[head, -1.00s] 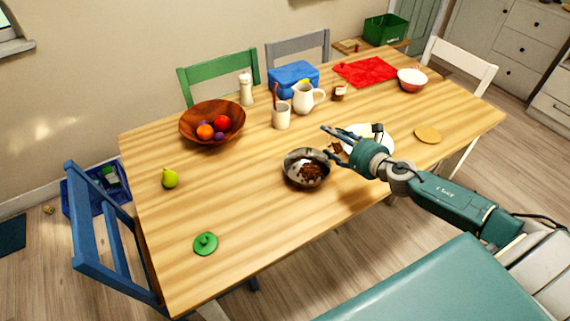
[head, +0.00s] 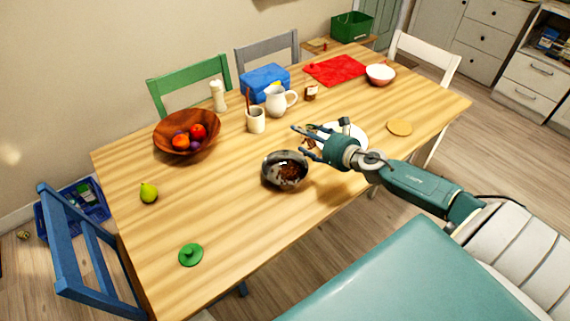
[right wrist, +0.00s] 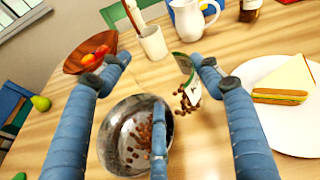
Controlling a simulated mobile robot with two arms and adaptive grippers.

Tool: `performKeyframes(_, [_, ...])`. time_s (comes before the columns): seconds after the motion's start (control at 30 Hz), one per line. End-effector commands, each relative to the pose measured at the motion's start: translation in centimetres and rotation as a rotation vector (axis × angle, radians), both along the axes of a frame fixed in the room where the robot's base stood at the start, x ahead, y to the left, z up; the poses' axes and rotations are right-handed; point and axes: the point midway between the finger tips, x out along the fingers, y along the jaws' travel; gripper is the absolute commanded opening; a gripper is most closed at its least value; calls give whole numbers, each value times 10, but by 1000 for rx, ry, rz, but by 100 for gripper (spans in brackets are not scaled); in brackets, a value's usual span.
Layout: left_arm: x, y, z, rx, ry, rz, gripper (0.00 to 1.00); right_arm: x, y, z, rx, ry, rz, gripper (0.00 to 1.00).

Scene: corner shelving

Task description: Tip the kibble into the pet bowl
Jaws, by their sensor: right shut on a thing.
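The metal pet bowl (head: 271,179) stands upright on the table, with brown kibble (head: 291,171) inside; the bowl also shows in the right wrist view (right wrist: 113,145). My right gripper (head: 304,140) is just above and right of the bowl. In the right wrist view it is shut on a small white and green container (right wrist: 191,82), held near the right finger. The container is tilted, with brown kibble pieces (right wrist: 184,101) at its lower end, near the bowl's rim. The fingers hide part of the container and bowl. My left gripper is not in view.
A white plate (right wrist: 296,130) with a sandwich (right wrist: 283,84) lies right of the bowl. A white pitcher (head: 277,101), a mug (head: 256,123) and a wooden fruit bowl (head: 165,143) stand behind. A green lid (head: 190,255) lies front left.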

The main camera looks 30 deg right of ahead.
Motion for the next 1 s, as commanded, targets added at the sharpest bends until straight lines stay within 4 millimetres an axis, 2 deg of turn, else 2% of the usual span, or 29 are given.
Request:
performKeyframes(0.03, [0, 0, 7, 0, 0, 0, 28, 1, 2, 5, -25, -6, 0, 24])
performKeyframes(0.3, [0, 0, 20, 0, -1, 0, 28, 0, 11, 5, -160, -19, 0, 24])
performKeyframes(1.0, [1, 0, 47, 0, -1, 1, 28, -3, 35, 3, -508, -54, -1, 24])
